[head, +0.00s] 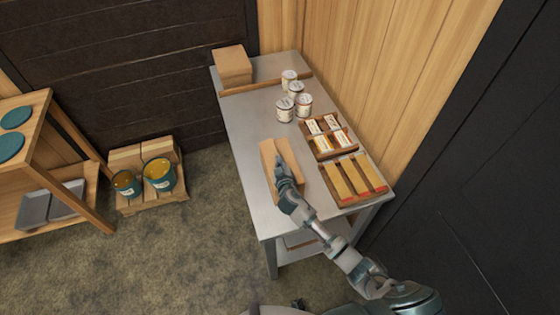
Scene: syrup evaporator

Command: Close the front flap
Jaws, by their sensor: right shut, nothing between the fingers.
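A tan cardboard-coloured box (292,158) lies on the grey metal table, near its left edge. A seam or flap edge runs along its length, but which panel is the front flap is too small to tell. My right gripper (281,164) is shut and empty. It is over the middle of the box, at or very near its top surface; I cannot tell whether it touches. The gripper and wrist hide part of the box. My left gripper is not clearly seen in the head view.
The metal table (247,140) also bears several white tins (304,105), a wooden tray of small packets (322,150), a tray of yellow bars (339,197) and a brown box (232,66) at the back. A pallet with green pots (159,174) stands on the floor left.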

